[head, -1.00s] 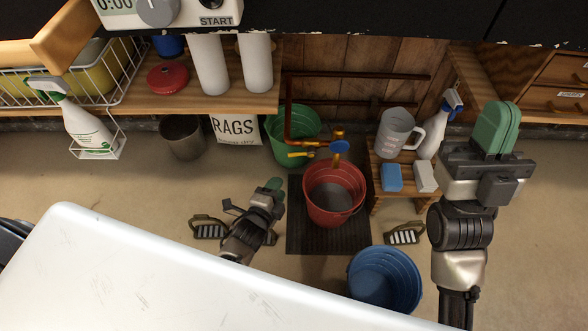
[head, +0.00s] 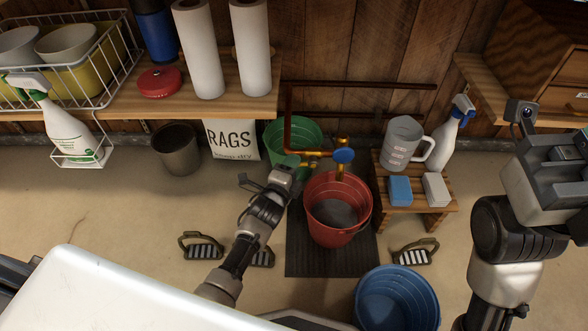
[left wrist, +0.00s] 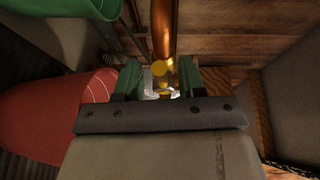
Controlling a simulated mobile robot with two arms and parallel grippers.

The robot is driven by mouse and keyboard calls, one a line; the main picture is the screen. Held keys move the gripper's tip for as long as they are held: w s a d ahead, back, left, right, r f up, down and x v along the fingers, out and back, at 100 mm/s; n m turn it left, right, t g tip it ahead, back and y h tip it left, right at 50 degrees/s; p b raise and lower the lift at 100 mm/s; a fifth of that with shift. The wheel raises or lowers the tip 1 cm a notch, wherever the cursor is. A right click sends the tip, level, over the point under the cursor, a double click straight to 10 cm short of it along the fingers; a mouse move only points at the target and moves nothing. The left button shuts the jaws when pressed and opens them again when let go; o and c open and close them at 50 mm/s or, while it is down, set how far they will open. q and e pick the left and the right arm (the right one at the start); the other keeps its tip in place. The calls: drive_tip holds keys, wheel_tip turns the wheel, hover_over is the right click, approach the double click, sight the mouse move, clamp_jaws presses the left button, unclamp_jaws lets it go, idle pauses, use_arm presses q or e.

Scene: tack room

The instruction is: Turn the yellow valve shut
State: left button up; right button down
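The yellow valve (head: 313,154) sits on the copper pipe above the red bucket, with a blue round knob (head: 344,155) to its right. My left gripper (head: 291,161) is at the valve's left end and covers part of it. In the left wrist view the green fingers of my left gripper (left wrist: 158,78) are apart, with the yellow valve (left wrist: 161,68) between or just beyond their tips. I cannot tell whether they touch it. My right gripper's body (head: 552,165) is at the right edge; its fingers do not show.
The red bucket (head: 337,232) stands on a dark mat (head: 300,262) under the pipe. A green bucket (head: 310,135) is behind. A stool (head: 428,217) with a jug (head: 403,146) stands right; a blue bucket (head: 398,300) is in front. Stirrups lie on the floor.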

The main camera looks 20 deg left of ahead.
use_arm(q)
drive_tip(key=shift+w, duration=0.45)
drive_tip(key=shift+c, duration=0.2)
clamp_jaws()
